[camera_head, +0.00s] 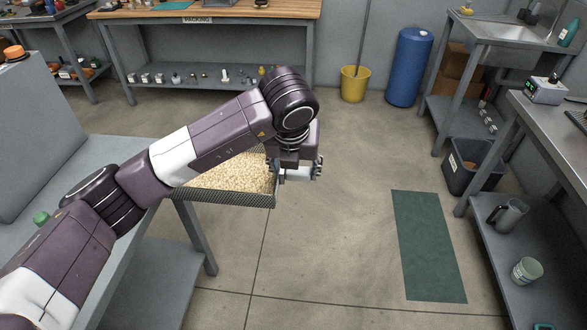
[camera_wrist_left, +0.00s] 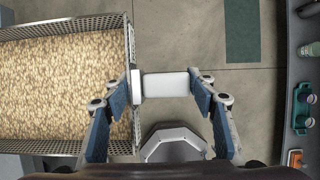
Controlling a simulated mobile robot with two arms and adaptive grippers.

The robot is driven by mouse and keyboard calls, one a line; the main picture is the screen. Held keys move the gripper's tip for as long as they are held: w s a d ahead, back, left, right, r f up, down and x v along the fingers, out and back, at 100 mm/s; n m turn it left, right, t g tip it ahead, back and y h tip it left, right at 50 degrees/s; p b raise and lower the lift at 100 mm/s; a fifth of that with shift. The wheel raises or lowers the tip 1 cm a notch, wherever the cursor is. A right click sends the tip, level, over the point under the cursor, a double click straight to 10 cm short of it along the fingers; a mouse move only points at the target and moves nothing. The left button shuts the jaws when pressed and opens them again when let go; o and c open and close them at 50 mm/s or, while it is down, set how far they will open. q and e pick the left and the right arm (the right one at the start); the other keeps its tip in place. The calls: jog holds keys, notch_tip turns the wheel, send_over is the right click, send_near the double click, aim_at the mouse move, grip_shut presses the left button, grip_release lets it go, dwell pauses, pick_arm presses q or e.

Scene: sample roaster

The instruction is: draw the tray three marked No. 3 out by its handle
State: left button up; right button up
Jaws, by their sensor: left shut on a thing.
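The tray (camera_head: 235,199) is a perforated metal tray full of pale beans. It sticks out past the right edge of the grey bench at the left, over the floor. In the left wrist view its perforated wall (camera_wrist_left: 65,148) and beans fill the left side. My left gripper (camera_head: 300,172) is at the tray's outer end. I cannot read a No. 3 mark; my arm hides part of the tray. My right gripper is out of view.
The grey bench (camera_head: 95,155) stands at the left with a leg below the tray. The floor to the right is open, with a green mat (camera_head: 428,245). A grey bin (camera_head: 472,168) and a shelf unit with mugs stand at the right. A packing table (camera_head: 210,38) is at the back.

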pick_arm(q)
jog(key=d+r, duration=0.1)
jog(key=d, duration=0.1)
jog(key=d+r+p, duration=0.1)
jog(key=d+r, duration=0.1)
jog(key=shift+s+r, duration=0.15)
jog(key=shift+r, duration=0.15)
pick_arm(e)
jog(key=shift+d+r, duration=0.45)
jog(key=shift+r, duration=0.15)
pick_arm(q)
jog(key=s+d+b, duration=0.1)
jog(key=d, duration=1.2)
jog(key=shift+b, duration=0.4)
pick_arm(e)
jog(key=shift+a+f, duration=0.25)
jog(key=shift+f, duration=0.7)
